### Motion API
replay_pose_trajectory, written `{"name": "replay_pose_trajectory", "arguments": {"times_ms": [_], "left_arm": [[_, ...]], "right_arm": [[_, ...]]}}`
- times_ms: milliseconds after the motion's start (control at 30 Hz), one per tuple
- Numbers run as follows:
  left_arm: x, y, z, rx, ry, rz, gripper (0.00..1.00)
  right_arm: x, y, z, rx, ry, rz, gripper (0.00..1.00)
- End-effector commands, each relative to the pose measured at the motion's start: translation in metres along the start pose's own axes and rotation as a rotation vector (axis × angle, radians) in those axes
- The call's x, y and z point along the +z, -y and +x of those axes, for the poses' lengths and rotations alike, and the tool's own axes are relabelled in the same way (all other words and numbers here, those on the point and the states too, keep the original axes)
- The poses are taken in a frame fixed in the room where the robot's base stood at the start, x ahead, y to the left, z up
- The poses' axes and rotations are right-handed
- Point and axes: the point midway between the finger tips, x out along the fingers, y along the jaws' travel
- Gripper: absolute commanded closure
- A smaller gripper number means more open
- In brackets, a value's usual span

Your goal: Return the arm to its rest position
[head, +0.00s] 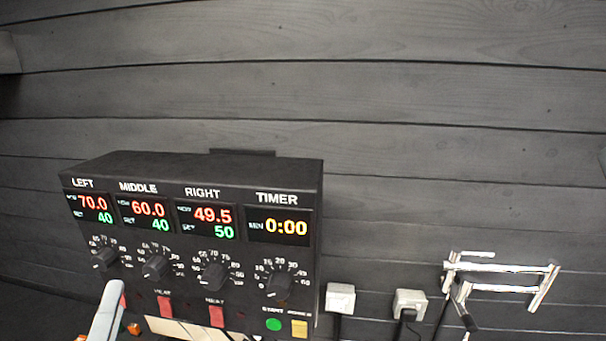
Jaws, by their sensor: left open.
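My left gripper (106,311) shows only in part at the bottom left of the head view, as a light grey piece in front of the lower left of a black control box (250,175). It is open, and I see nothing held in it. The rest of that arm is below the picture edge. I cannot tell whether the gripper touches the box. My right gripper is not in view.
The box has displays LEFT 70.0, MIDDLE 60.0, RIGHT 49.5 and TIMER (280,227) 0:00, with knobs (278,284) and red switches (216,316) below. Two plugs (410,303) and a chrome wall fixture (500,278) are on the right. A dark plank wall stands behind.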

Motion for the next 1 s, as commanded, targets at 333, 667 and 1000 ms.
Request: {"name": "replay_pose_trajectory", "arguments": {"times_ms": [333, 667, 1000], "left_arm": [[-0.044, -0.212, 0.017, 0.512, -0.15, 0.553, 0.25], [-0.034, -0.218, 0.013, 0.54, -0.233, 0.937, 0.25], [-0.034, -0.218, 0.013, 0.538, -0.232, 0.936, 0.25]], "right_arm": [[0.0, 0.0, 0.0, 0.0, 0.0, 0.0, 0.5], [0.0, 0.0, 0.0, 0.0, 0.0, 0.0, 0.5], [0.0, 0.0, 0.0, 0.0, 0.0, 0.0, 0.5]]}}
